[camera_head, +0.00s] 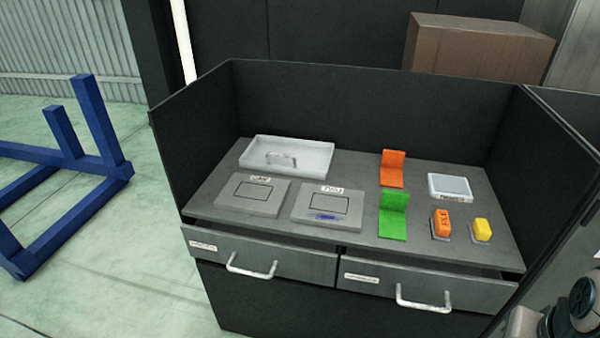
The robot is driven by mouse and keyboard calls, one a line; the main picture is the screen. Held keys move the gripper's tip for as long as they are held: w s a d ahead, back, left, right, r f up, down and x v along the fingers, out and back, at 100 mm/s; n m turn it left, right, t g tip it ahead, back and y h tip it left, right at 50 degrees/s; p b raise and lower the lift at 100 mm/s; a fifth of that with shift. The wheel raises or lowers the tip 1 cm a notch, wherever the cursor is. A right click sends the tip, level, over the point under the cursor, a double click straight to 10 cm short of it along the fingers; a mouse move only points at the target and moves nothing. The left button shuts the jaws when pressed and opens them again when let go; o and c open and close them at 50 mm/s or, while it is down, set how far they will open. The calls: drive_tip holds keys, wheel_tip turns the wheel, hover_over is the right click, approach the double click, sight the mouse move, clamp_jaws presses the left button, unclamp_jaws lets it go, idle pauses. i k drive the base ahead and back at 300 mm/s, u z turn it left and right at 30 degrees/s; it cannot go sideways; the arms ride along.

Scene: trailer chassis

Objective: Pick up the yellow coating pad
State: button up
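A small yellow block, the yellow coating pad (482,229), sits on a small grey base at the right front of the grey worktop (300,232). An orange block (441,223) with dark marking stands on a similar base just to its left, a little apart. Part of my arm shows at the lower right corner, right of and nearer than the yellow pad. My gripper's fingertips cannot be seen.
Dark walls (330,105) enclose the worktop's back and sides. An orange bracket (393,170), a green bracket (393,214), a white square device (450,187), two grey plates (252,195) and a white tray (318,153) stand there. Two handled drawers (290,262) jut out in front.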

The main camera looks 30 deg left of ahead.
sight(480, 231)
drive_tip(key=z, duration=0.85)
drive_tip(key=i, duration=0.8)
drive_tip(key=u, duration=2.75)
drive_tip(key=i, duration=0.45)
drive_tip(key=z, duration=1.9)
drive_tip(key=k, duration=0.4)
drive_tip(key=u, duration=0.1)
